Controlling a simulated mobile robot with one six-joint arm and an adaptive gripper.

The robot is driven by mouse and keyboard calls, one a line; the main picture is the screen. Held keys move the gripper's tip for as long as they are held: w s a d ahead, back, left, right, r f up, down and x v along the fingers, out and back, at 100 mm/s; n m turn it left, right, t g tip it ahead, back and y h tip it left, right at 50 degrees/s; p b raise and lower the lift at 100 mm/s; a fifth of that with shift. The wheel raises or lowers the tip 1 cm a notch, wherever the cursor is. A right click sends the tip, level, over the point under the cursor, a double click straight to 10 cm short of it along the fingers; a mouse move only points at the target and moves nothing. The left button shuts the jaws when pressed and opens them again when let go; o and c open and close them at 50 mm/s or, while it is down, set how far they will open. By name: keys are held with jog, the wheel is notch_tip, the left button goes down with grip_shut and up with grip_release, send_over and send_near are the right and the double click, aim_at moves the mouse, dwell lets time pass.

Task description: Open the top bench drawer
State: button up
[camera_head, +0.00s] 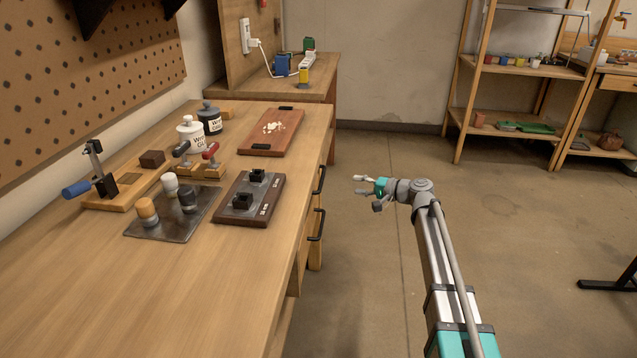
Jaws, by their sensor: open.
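The wooden bench (250,275) runs along the left, with drawers in its right side. The top drawer's dark bar handle (320,179) shows just under the bench top's edge. A second dark handle (318,224) is below it. The drawer fronts are seen at a steep angle, and the top drawer looks shut. My gripper (357,184) is open and empty, its fingers pointing left towards the top handle. In the picture there is a gap between the fingertips and the handle, and they appear not to touch.
A shelf rack (500,105) stands far right. The floor (520,230) beside the bench is clear.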

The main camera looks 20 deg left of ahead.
aim_at(322, 178)
jog(key=shift+a, duration=0.1)
jog(key=b+x, duration=0.2)
jog(key=x, duration=1.1)
jog(key=shift+w+a+b, duration=0.15)
jog(key=shift+a+b, duration=0.15)
jog(key=shift+c, duration=0.2)
grip_shut()
